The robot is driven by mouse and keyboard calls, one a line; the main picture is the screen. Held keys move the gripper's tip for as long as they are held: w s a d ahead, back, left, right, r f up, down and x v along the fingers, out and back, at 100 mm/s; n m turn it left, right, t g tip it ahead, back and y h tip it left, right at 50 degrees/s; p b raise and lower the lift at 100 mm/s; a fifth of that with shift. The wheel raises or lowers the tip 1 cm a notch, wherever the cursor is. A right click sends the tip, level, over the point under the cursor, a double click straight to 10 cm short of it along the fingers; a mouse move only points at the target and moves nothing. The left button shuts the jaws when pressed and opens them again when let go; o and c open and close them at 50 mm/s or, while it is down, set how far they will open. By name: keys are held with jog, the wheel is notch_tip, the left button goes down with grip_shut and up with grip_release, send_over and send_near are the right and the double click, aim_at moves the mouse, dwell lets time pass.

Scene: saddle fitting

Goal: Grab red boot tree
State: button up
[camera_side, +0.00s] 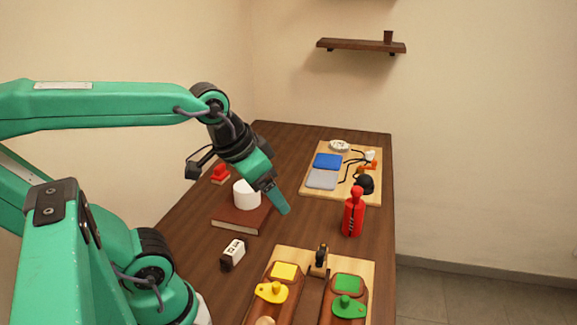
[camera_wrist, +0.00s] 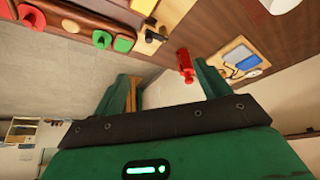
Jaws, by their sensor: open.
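The red boot tree (camera_side: 353,213) stands upright on the dark wooden table, right of centre in the side view. It has a rounded top knob and a dark marking on its front. It also shows in the wrist view (camera_wrist: 185,62), beyond the fingertips and nearer the right finger. My gripper (camera_side: 283,209) is in the air, left of the boot tree and apart from it, pointing down and right. In the wrist view my gripper (camera_wrist: 166,80) has its two green fingers spread, with nothing between them.
A wooden board (camera_side: 310,205) with blue and grey pads lies behind the boot tree. A fitting board (camera_side: 263,252) with yellow and green pieces is in front. A white cylinder (camera_side: 246,194) on a brown book (camera_side: 232,221) and a black-and-white block (camera_side: 232,254) are left.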

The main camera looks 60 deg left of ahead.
jog(key=w+a+r+g, duration=0.1)
jog(key=w+r, duration=0.1)
jog(key=w, duration=0.5)
jog(key=m+g, duration=0.1)
jog(key=g, duration=0.3)
send_over(355, 202)
notch_tip(355, 202, down, 11)
jog(key=shift+w+a+r, duration=0.15)
jog(key=shift+r, duration=0.05)
jog(key=shift+w+a+f, duration=0.15)
jog(key=shift+w+f, duration=0.2)
jog(key=shift+f, duration=4)
